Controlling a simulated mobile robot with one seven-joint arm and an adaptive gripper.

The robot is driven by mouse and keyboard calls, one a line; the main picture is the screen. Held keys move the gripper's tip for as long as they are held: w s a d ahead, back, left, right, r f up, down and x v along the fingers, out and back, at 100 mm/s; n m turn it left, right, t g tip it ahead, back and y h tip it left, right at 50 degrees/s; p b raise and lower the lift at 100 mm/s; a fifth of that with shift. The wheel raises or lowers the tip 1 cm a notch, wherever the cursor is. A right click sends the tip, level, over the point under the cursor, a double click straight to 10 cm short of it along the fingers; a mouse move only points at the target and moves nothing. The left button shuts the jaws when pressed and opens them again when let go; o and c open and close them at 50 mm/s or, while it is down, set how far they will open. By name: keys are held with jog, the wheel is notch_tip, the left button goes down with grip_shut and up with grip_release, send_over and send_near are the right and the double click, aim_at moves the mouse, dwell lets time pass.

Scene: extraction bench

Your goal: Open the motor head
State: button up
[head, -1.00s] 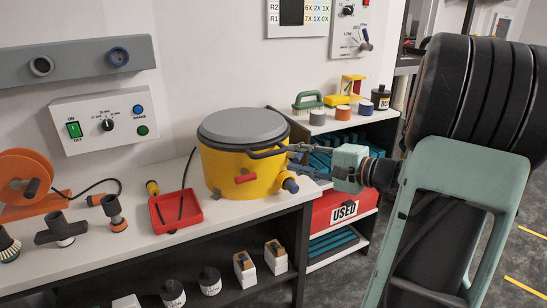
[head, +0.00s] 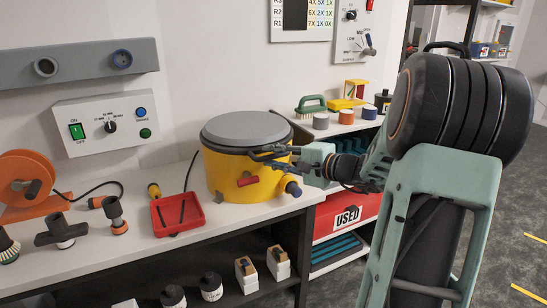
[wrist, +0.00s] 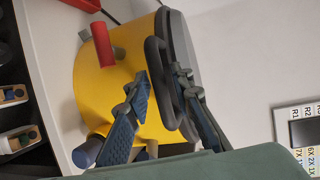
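The yellow drum (head: 222,172) stands on the bench with the grey motor head (head: 245,129) on it as a closed lid. A dark loop handle juts from the head's rim; it shows in the wrist view (wrist: 155,62). My gripper (head: 268,158) is at the front right of the drum, at the handle. In the wrist view my gripper (wrist: 162,82) is open, with one finger before the yellow wall and the other on the lid side. The handle lies between the fingers; whether they touch it I cannot tell.
A red lever (head: 247,180) and a blue-capped outlet (head: 293,188) stick out of the drum low at the front. A red tray (head: 170,230) lies to the left. A side shelf at the right holds a green brush (head: 311,104) and several jars.

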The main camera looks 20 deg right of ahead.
grip_shut()
